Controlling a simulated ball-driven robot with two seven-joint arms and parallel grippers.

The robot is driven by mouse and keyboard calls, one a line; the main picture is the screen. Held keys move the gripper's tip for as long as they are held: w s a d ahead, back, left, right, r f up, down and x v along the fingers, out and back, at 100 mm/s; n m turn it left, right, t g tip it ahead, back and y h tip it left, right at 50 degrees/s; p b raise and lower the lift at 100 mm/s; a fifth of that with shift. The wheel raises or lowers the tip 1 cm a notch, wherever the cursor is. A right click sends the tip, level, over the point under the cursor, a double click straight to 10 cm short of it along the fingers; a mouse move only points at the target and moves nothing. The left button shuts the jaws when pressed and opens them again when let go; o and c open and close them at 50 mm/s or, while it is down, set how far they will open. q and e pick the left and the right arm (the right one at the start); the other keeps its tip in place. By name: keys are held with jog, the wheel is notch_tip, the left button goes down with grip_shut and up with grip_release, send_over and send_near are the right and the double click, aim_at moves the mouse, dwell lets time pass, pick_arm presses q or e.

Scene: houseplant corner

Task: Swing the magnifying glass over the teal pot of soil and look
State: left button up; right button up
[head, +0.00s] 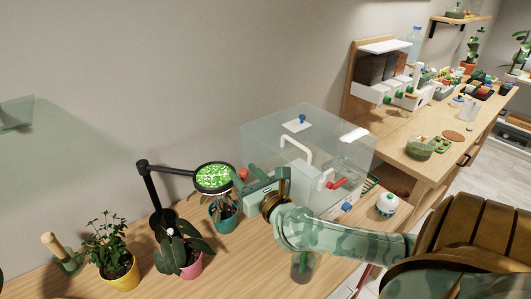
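The magnifying glass (214,177) is a round lens in a dark rim, on a black jointed arm (150,182) at the left. Bright green speckles fill its lens. It hangs above the teal pot (225,219), with thin stems showing between lens and pot. The pot's soil is mostly hidden by the lens and stems. A red knob (242,173) sits at the lens's right edge. My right gripper (247,183) reaches in from the right, its tips at or beside the knob. Its finger gap is too small to judge. My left gripper is not in view.
A clear box (315,150) with a white handle stands just behind and right of my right gripper. A pink pot (191,267) and a yellow pot (123,276) hold plants at the front left. A white jar (387,205) stands right of the box. A second workbench (445,160) is farther right.

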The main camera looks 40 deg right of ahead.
jog(key=s+a, duration=0.2)
jog(key=s, duration=1.2)
jog(key=shift+s+a, duration=0.25)
jog(key=shift+s, duration=0.05)
